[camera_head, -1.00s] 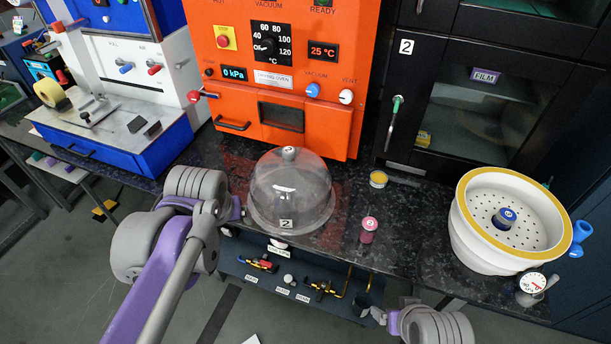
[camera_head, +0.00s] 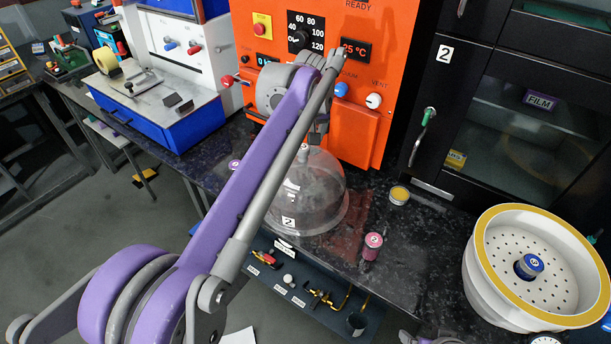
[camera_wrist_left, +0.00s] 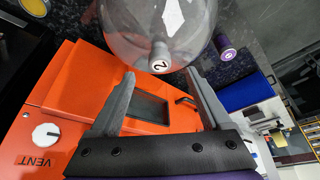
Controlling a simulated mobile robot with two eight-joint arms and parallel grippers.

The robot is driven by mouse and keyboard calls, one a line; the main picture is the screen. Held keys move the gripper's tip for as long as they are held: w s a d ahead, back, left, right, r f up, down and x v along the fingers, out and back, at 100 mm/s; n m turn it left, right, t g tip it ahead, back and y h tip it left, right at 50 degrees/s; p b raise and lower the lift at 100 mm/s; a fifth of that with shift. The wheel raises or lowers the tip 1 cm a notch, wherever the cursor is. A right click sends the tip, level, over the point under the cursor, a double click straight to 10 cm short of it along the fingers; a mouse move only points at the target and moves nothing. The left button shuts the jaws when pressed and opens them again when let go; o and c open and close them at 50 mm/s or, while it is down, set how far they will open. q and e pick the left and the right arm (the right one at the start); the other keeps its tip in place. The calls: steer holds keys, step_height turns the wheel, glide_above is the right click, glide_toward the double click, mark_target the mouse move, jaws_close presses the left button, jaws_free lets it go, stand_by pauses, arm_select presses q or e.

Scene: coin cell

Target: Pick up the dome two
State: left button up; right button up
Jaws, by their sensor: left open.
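The clear dome two (camera_head: 315,205) stands on the dark speckled counter in front of the orange oven, with a white "2" label low on its front. In the head view my left arm crosses in front of its left part. My left gripper hangs above and behind the dome near the oven front, its fingers mostly hidden there. In the left wrist view the gripper (camera_wrist_left: 160,95) is open, and the dome's grey knob (camera_wrist_left: 159,57) marked 2 lies just beyond and between the fingertips, apart from them. The dome's body (camera_wrist_left: 150,22) shows at the top. My right gripper cannot be made out.
The orange oven (camera_head: 352,130) rises close behind the dome. A pink-capped vial (camera_head: 373,246) and a small yellow-lidded tin (camera_head: 399,195) stand to its right. A white perforated tub (camera_head: 490,268) with a yellow rim is farther right. A lower shelf holds brass valves (camera_head: 318,298).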

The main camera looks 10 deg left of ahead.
mark_target(303, 147)
arm_select(q)
steer(key=x, duration=0.7)
steer(key=shift+w+a+f, duration=0.1)
steer(key=shift+w+f, duration=0.1)
steer(key=shift+w, duration=0.1)
jaws_close()
steer(key=shift+r, duration=0.1)
stand_by(1.0)
